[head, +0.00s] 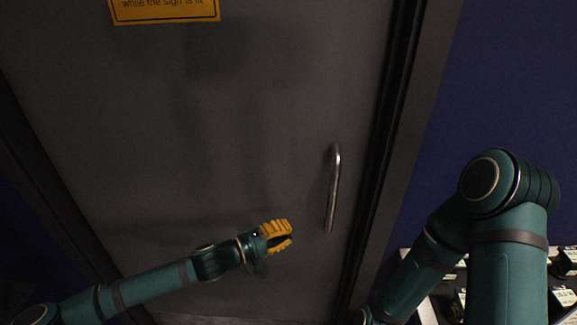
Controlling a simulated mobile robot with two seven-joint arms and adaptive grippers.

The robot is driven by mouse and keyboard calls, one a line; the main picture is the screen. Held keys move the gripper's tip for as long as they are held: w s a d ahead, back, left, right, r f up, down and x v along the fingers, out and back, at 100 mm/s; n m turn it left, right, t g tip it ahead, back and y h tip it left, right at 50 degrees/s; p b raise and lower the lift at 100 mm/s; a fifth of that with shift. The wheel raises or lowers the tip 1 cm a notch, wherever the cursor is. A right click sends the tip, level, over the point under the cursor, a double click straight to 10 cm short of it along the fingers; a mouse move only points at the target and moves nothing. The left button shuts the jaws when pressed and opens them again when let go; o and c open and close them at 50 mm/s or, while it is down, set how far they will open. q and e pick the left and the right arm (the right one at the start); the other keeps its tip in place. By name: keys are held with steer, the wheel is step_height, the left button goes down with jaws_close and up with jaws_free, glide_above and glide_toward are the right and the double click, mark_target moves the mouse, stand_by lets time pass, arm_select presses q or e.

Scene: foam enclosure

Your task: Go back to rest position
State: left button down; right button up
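My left arm reaches in from the lower left. Its gripper (284,236), with ridged yellow fingers, is in front of the grey door, left of the metal handle and apart from it in the picture. I see nothing held in it, but the angle does not show clearly whether the fingers are parted. My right arm is bent at the right side, its elbow high and its forearm running down to the bottom edge. My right gripper is out of view.
A grey door (200,120) with an upright metal handle (334,188) fills the middle, in a dark frame. A yellow sign (165,11) is on it at the top. A dark blue wall (515,80) is at right. Several dark items with labels (564,297) lie on a light surface behind my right arm.

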arm_select(q)
steer(key=s+d+f+m+g+y, duration=0.2)
steer(key=s+d+f+g, duration=0.15)
steer(key=s+f, duration=0.4)
steer(key=s+d+f+m+g+y, duration=0.1)
steer(key=s+d+f+g+y, duration=0.2)
steer(key=s+f, duration=0.45)
steer(key=s+a+f+m+g+y, duration=0.1)
steer(key=s+a+f+g+y, duration=0.1)
steer(key=s+a+f, duration=0.25)
steer(key=a+r+t+y, duration=0.1)
steer(key=a+y, duration=0.4)
steer(key=a, duration=0.5)
steer(key=shift+a+t, duration=0.25)
steer(key=shift+t, duration=0.1)
steer(key=shift+s, duration=0.15)
